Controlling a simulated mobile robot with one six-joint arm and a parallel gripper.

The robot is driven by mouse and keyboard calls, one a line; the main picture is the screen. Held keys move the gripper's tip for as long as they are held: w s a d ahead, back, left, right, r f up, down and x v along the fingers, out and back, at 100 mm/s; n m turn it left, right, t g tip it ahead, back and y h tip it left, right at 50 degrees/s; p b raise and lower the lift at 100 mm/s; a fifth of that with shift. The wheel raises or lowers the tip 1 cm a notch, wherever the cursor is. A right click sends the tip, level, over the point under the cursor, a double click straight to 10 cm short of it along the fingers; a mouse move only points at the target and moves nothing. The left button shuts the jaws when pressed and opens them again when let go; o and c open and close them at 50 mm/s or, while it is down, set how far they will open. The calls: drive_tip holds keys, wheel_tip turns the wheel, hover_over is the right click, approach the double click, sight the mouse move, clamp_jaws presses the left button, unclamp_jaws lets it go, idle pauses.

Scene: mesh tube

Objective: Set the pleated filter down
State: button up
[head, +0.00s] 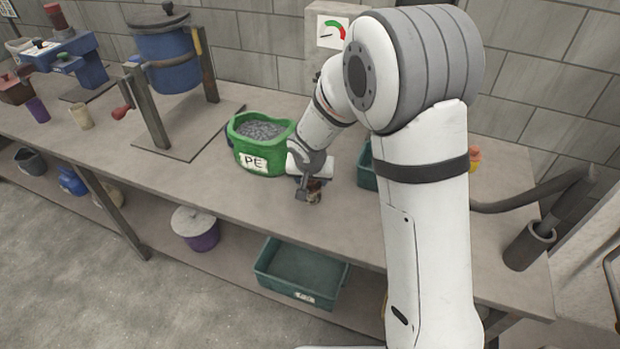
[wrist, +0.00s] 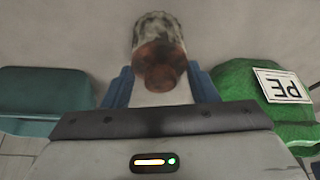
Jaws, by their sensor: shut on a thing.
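The pleated filter (wrist: 156,40) is a short cylinder with a mottled grey-white side and a rusty brown end. In the wrist view it sits at the top middle, its brown end towards me. My gripper (wrist: 160,78) has its blue fingers on either side of it, shut on the filter. In the head view my gripper (head: 308,186) is low over the front part of the workbench (head: 225,193), and the filter (head: 315,195) shows only as a small brownish piece under it. I cannot tell whether the filter touches the bench.
A green PE tub (head: 262,150) of grey granules stands close left of my gripper. A teal bin (head: 367,172) stands to the right, partly behind my arm. The bench front between them looks clear. A teal crate (head: 300,272) sits on the lower shelf.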

drive_tip(key=shift+f, duration=0.2)
drive_tip(key=o, duration=1)
drive_tip(key=shift+r, duration=0.15)
drive_tip(key=shift+s+r, duration=0.1)
drive_tip(key=shift+r, duration=0.4)
drive_tip(key=v, duration=1.1)
drive_tip(key=shift+n+g, duration=0.6)
drive_tip(key=shift+g, duration=0.3)
drive_tip(key=s+d+r, duration=0.1)
drive_tip(key=s+d, duration=0.4)
drive_tip(key=s, duration=0.2)
drive_tip(key=s+d+r, duration=0.2)
drive_tip(key=s+d, duration=0.4)
drive_tip(key=s, duration=0.1)
drive_tip(key=s+d+r, duration=0.2)
drive_tip(key=s+d, duration=0.3)
drive_tip(key=s, duration=0.3)
drive_tip(key=shift+d, duration=0.2)
